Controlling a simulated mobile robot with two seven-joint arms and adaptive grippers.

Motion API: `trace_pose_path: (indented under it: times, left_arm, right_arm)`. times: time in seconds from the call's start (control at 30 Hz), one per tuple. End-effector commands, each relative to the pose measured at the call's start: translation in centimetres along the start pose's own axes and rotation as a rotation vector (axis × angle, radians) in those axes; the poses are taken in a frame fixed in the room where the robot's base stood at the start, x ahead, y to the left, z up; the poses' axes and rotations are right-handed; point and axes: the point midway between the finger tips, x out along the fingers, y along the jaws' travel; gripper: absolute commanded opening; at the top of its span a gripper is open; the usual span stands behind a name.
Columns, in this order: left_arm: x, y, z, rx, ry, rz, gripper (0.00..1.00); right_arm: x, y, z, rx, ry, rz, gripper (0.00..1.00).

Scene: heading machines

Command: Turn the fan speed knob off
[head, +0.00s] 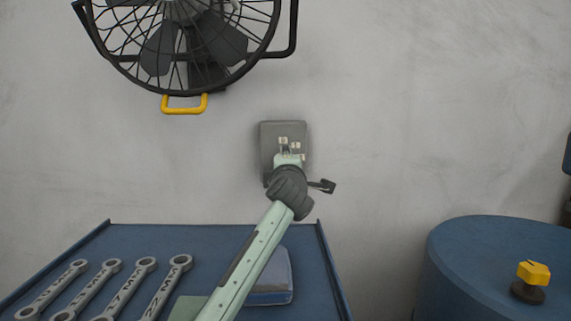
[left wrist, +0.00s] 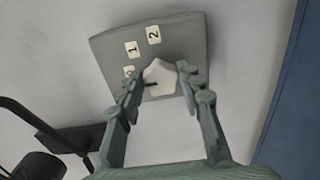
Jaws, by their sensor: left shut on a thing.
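The fan speed control is a grey box (head: 267,131) on the wall, also seen in the left wrist view (left wrist: 190,35). Its pale knob (left wrist: 160,77) has a dark mark at its left side. Labels 1 and 2 show on the box, and a third label beside the knob is partly covered. My left gripper (head: 288,158) is at the box's front, with its two fingers (left wrist: 158,82) on either side of the knob, closed on it. In the head view the gripper hides the knob. My right gripper is not in view.
A caged black fan (head: 190,45) with a yellow handle (head: 184,110) hangs on the wall, upper left. Below, a blue workbench top (head: 215,240) holds several wrenches (head: 160,287). A blue drum (head: 470,240) with a yellow knob (head: 533,272) stands right. The wall right of the box is bare.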

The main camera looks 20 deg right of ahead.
Motion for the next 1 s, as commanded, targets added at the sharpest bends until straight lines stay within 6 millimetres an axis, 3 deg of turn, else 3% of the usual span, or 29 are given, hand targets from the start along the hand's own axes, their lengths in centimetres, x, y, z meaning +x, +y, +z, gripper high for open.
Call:
trace_pose_path:
  times: [0.13, 0.17, 0.3, 0.67, 0.83, 1.0]
  left_arm:
    - [0.0, -0.1, -0.1, -0.002, 0.001, -0.002, 0.07]
    - [0.0, -0.1, -0.1, -0.002, 0.001, -0.002, 0.40]
    - [0.0, -0.1, -0.1, -0.001, 0.001, -0.002, 0.57]
    - [-0.3, -0.1, 0.0, -0.001, 0.000, 0.000, 0.57]
    - [-2.4, -0.2, 0.0, -0.003, -0.001, -0.001, 0.57]
    - [-6.1, -0.1, 0.0, -0.004, -0.001, 0.000, 0.57]
  right_arm:
    - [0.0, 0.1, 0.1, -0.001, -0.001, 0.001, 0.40]
    - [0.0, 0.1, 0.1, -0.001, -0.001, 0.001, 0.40]
    - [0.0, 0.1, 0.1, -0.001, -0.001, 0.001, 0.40]
    - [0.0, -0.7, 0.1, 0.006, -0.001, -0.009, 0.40]
    - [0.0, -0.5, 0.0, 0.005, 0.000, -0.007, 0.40]
    - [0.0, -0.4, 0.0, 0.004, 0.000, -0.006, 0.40]
